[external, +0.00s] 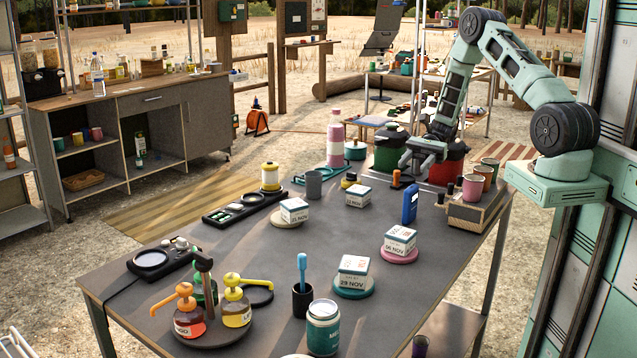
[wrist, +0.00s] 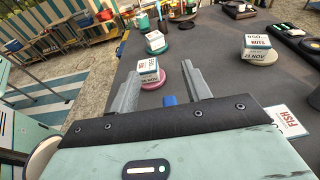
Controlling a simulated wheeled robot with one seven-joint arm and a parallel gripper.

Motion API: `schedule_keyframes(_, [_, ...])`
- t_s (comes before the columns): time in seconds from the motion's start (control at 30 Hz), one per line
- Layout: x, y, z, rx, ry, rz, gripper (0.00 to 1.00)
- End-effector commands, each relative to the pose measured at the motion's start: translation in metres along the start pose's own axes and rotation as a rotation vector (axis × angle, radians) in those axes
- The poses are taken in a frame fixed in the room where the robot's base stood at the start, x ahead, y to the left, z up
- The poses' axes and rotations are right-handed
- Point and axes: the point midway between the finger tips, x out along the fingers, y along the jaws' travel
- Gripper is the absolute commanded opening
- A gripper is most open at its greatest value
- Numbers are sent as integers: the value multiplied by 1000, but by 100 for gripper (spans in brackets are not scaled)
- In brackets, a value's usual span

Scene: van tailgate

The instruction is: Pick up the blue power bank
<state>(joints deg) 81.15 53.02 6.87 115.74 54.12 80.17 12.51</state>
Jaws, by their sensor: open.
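The blue power bank (external: 410,204) stands upright on the grey table, toward its right side in the external view. In the wrist view only a small blue patch (wrist: 169,100) shows between the finger bases, which looks like its top; my gripper's body hides the rest. My gripper (external: 422,158) is open and empty in the external view, raised above and behind the power bank near the dark canisters. In the wrist view the two grey fingers (wrist: 160,80) are spread apart, with nothing held between them.
Date blocks on round coasters stand nearby: one on a pink coaster (external: 398,257), one on a teal coaster (external: 354,290). A box with cups (external: 470,215) is close on the right. Green (external: 391,155) and red (external: 445,172) canisters stand behind. The table middle has bare room.

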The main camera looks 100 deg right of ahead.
Motion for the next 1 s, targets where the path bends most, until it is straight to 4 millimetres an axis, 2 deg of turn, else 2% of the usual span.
schedule_keyframes(0.1, [-4,-1,-7,11,-10,-20,48])
schedule_keyframes(0.47, [4,0,-40,10,-8,-17,48])
schedule_keyframes(0.67, [10,0,-70,12,-7,-16,48])
schedule_keyframes(0.8, [31,-1,-68,7,-8,-13,48])
schedule_keyframes(1.0, [40,-1,-70,8,-5,-16,48])
